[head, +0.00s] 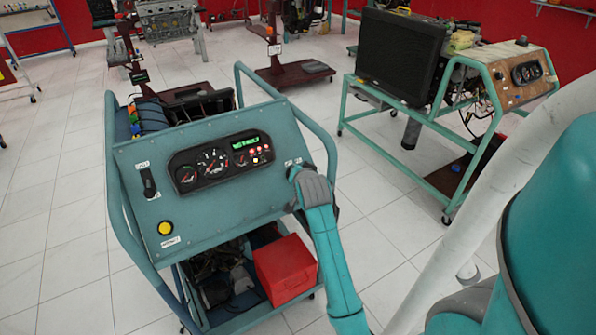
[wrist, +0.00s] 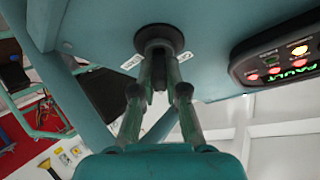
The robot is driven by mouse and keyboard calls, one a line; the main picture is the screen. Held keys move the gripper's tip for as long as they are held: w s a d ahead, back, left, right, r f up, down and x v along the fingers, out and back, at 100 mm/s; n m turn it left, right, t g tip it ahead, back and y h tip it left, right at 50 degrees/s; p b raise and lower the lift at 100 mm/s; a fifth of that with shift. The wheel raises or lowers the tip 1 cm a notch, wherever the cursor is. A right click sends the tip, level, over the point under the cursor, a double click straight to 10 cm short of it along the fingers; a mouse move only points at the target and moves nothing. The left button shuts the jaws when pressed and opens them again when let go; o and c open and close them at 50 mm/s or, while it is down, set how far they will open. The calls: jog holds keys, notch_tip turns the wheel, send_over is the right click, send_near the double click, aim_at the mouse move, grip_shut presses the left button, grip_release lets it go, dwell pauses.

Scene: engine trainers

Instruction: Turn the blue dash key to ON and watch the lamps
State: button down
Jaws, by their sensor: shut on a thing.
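My gripper (head: 294,172) is at the right side of the teal dash panel (head: 225,205), hiding the key from the head view. In the wrist view its two fingers (wrist: 159,68) are shut on the key, just in front of the round dark key switch (wrist: 159,38). Little of the key shows between the fingers, and I cannot read its angle. The gauge cluster (head: 222,160) has a lit green display (head: 245,143). Red lamps (wrist: 274,68) and a yellow lamp (wrist: 299,49) are lit in the wrist view.
A black lever (head: 148,182) and a yellow button (head: 166,228) are on the panel's left. Tube rails (head: 325,150) flank the panel. A red box (head: 284,270) sits below. Another engine trainer (head: 430,115) stands at the right. Tiled floor is clear between them.

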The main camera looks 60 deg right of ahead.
jog(key=shift+f, duration=0.1)
dwell(0.3)
jog(key=c, duration=1.2)
grip_release()
jog(key=v, duration=1.2)
